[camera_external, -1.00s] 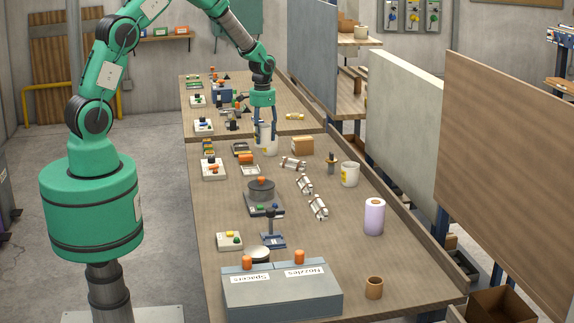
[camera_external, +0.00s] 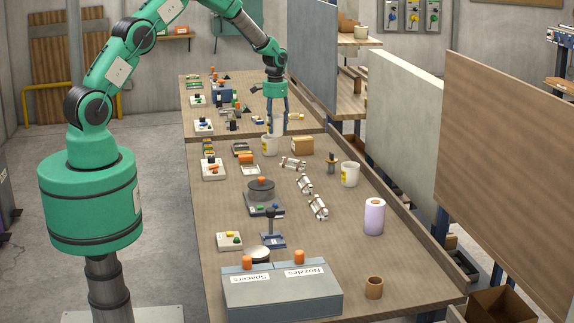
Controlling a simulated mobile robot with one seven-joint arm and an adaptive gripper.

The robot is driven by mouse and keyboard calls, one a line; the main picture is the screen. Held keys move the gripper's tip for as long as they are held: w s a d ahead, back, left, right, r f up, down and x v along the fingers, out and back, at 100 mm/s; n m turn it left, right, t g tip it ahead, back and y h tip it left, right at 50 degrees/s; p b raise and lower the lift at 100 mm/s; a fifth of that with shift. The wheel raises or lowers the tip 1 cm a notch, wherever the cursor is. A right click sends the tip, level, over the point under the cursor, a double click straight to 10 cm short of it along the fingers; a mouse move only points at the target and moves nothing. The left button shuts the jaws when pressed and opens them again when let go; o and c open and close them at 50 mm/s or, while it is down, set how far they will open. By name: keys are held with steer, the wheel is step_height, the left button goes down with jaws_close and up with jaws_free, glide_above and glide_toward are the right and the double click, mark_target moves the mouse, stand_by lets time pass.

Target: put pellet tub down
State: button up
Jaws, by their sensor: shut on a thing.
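My gripper (camera_external: 277,118) is above the far end of the near table (camera_external: 225,195). Its two fingers point down and are shut on a small whitish tub, which I take to be the pellet tub (camera_external: 278,127). The tub looks upright. Its lower part is hidden behind a similar white tub with a yellow label (camera_external: 269,146) standing on the table. I cannot tell whether the held tub touches the table or that tub.
A brown box (camera_external: 302,145) stands just right of the gripper. Another white tub (camera_external: 349,174) and a lilac roll (camera_external: 374,216) stand along the right side. Silver fittings (camera_external: 305,184) lie mid-table. A low rim (camera_external: 395,210) borders the right edge.

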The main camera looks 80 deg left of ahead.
stand_by(0.3)
steer(key=p, duration=0.1)
glide_above(303, 138)
steer(key=shift+f, duration=0.75)
stand_by(0.4)
steer(key=shift+s+f, duration=0.1)
steer(key=shift+f, duration=1.65)
steer(key=shift+f, duration=0.15)
steer(key=o, duration=1.2)
steer(key=shift+r, duration=0.2)
step_height(303, 138, up, 12)
steer(key=shift+f, duration=0.1)
